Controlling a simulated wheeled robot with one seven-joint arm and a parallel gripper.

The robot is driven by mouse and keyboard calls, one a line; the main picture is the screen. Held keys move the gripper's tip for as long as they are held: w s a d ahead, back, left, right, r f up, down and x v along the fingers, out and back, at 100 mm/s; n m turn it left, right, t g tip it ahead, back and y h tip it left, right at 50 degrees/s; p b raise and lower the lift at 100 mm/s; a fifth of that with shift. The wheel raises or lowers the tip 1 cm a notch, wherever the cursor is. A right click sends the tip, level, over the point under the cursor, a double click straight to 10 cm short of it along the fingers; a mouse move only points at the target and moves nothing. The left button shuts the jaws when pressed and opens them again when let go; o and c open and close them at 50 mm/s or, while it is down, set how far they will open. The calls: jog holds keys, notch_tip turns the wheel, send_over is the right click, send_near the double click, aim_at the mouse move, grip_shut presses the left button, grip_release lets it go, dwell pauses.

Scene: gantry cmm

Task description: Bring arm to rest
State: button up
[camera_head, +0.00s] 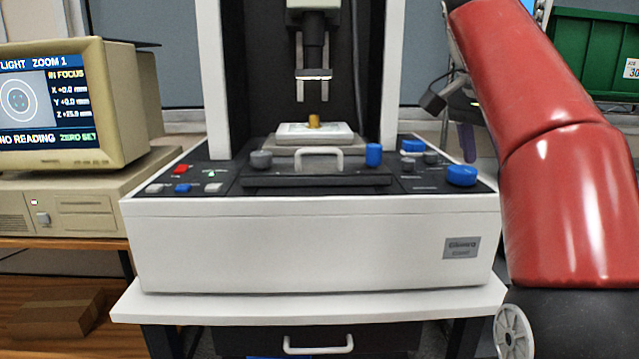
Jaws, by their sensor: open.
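My red arm (560,140) rises along the right side of the picture, from a dark joint at the bottom right to the top edge. Its far end passes out of the frame, and I cannot make out my gripper. The arm stands to the right of the white measuring machine (300,245), and in the picture it overlaps the area just beyond the machine's right side. A small brass part (314,121) sits on a white plate (292,131) on the machine's stage, below the hanging probe head (313,74).
A monitor (70,105) on a beige computer case (85,205) stands at the left. The machine's front deck has several knobs, including a blue one (462,175), and a handle (320,158). A green bin (590,55) is at the back right. A cardboard box (55,312) lies at the lower left.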

jog(key=s+a+f+n+t+y, duration=0.1)
jog(key=s+a+f+n, duration=0.2)
jog(key=s+f, duration=0.3)
jog(key=s+a+f+n+t+y, duration=0.1)
jog(key=s+a+f+n, duration=0.2)
jog(key=f, duration=1.1)
jog(key=s+a+f+n+t+y, duration=0.1)
jog(key=s+a+f+n, duration=0.3)
jog(key=s+f, duration=0.5)
jog(key=f+n+y, duration=0.1)
jog(key=n, duration=0.1)
jog(key=shift+s+f+n+t, duration=0.2)
jog(key=shift+f+n+t, duration=0.1)
jog(key=shift+n, duration=0.1)
jog(key=shift+s, duration=0.1)
